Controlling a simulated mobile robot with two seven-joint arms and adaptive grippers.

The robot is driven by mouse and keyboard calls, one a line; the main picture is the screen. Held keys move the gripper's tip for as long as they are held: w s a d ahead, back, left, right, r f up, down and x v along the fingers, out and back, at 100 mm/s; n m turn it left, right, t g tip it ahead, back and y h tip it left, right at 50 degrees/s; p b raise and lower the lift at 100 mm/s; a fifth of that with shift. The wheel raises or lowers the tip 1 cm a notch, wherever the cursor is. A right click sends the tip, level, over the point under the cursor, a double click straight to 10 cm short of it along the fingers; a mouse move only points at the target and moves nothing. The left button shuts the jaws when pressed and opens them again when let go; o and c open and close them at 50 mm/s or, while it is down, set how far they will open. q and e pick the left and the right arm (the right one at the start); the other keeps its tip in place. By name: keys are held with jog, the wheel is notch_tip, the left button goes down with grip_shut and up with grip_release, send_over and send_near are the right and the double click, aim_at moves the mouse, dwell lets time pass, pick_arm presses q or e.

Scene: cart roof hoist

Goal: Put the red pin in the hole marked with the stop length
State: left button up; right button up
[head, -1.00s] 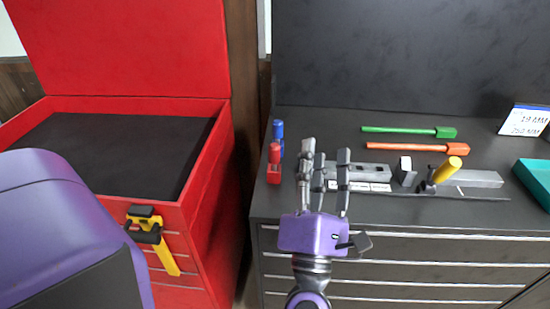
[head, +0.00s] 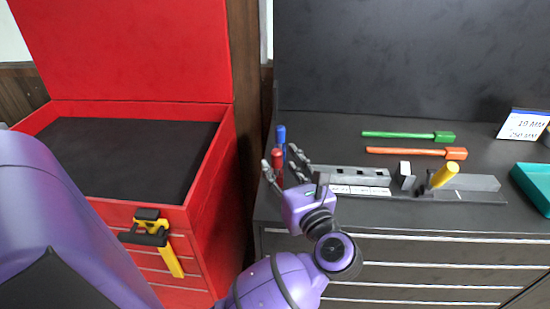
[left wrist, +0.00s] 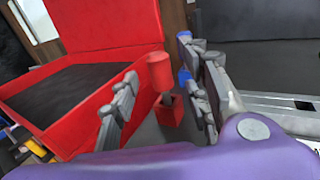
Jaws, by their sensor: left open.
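The red pin (head: 277,158) stands upright at the left end of the grey bench. In the left wrist view the red pin (left wrist: 159,70) shows above a red block-like base (left wrist: 169,112). My left gripper (head: 281,163) is open, with its fingers on either side of the red pin. In the left wrist view, a gap shows between the pin and the left finger of the gripper (left wrist: 162,88). A grey block with holes (head: 348,174) lies to the right, with white labels (head: 360,190) along its front; their text is unreadable. A card (head: 522,124) at the right shows blurred lengths in MM.
A blue pin (head: 281,134) stands just behind the red one. Green (head: 405,134) and orange (head: 410,151) tools, a yellow-handled tool (head: 444,174) and a teal tray (head: 533,184) lie farther right. A red chest (head: 226,150) stands left, across a gap.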

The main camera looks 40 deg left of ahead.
pick_arm(q)
jog(key=shift+x, duration=0.75)
jog(key=c, duration=1)
grip_shut()
pick_arm(e)
jog(key=shift+w+r, duration=0.25)
